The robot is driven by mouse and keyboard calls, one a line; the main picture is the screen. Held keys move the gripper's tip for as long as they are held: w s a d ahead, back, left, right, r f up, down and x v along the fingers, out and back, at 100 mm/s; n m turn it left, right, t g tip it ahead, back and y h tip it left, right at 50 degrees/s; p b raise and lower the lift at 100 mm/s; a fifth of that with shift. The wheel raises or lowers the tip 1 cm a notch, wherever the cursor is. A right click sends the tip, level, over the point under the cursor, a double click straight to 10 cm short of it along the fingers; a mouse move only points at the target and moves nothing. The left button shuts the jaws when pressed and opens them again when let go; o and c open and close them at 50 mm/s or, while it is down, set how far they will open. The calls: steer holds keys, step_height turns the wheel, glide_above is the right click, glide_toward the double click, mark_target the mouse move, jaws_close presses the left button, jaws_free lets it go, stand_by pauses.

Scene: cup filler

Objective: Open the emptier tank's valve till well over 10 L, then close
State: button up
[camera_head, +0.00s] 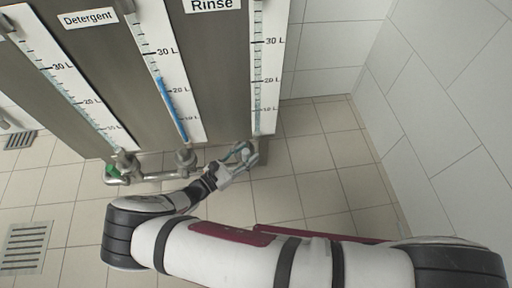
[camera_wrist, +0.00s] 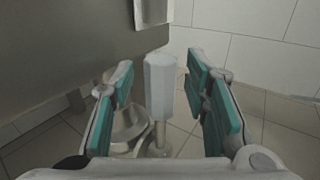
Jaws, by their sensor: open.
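In the head view, the Rinse label (camera_head: 212,4) sits left of the right gauge (camera_head: 265,75); its tube looks pale, and I cannot read a level. The middle gauge (camera_head: 168,85), right of the Detergent label (camera_head: 88,18), shows blue to roughly 25 L. My gripper (camera_head: 238,158) is at the valve (camera_head: 250,154) below the right gauge. In the wrist view, a pale grey valve handle (camera_wrist: 159,85) stands upright between my two open, teal-padded fingers, with gaps on both sides. I cannot tell how far the valve is turned.
A third gauge (camera_head: 70,85) is at the left, with a pipe and a green part (camera_head: 111,171) below. Another valve (camera_head: 186,160) is under the middle gauge. A white tiled wall (camera_head: 440,100) stands at right. Tiled floor with a drain grate (camera_head: 25,248) is clear.

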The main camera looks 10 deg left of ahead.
steer(key=shift+w+d, duration=0.1)
steer(key=shift+c, duration=0.2)
jaws_close()
